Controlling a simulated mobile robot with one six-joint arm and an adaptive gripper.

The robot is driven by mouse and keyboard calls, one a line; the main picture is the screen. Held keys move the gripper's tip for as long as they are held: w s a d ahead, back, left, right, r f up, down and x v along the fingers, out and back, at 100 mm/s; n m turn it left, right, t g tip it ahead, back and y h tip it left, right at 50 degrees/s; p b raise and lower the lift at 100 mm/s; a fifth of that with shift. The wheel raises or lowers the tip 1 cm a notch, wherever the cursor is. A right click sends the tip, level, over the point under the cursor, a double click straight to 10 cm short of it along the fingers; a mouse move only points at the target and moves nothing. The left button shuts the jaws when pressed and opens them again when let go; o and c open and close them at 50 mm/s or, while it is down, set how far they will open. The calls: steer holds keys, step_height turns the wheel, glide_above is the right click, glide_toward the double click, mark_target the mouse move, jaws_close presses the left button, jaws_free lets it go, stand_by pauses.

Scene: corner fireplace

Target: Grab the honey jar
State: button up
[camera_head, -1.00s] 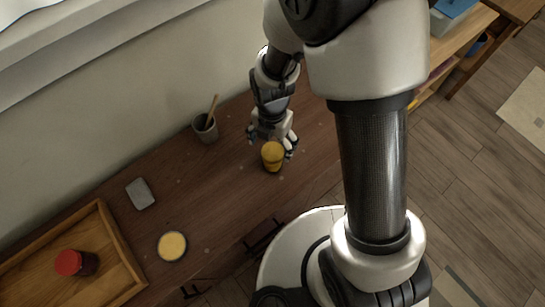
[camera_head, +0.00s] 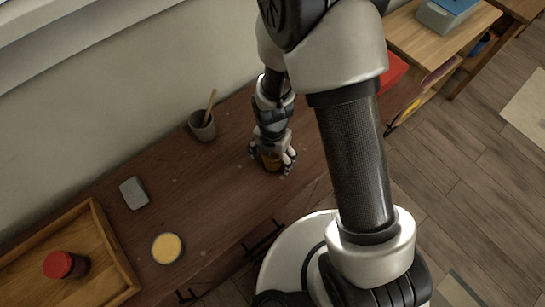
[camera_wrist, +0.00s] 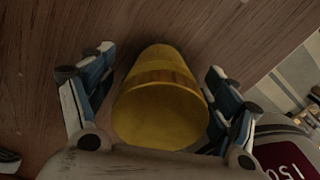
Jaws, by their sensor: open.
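The honey jar (camera_wrist: 162,105) is a yellow-amber jar with a yellow lid. In the wrist view it stands between the two fingers of my open gripper (camera_wrist: 158,85), with a finger on each side. I cannot tell whether either finger touches it. In the head view my gripper (camera_head: 272,163) is down over the brown table, and the jar (camera_head: 271,163) is mostly hidden by it.
A grey cup (camera_head: 203,127) with a wooden stick stands behind and left of my gripper. A grey block (camera_head: 134,193) and a yellow-topped round dish (camera_head: 167,248) lie further left. A wooden tray (camera_head: 112,247) holds a red-lidded jar (camera_head: 62,265). The tabletop between is clear.

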steer(key=shift+c, duration=0.6)
steer(key=c, duration=1.3)
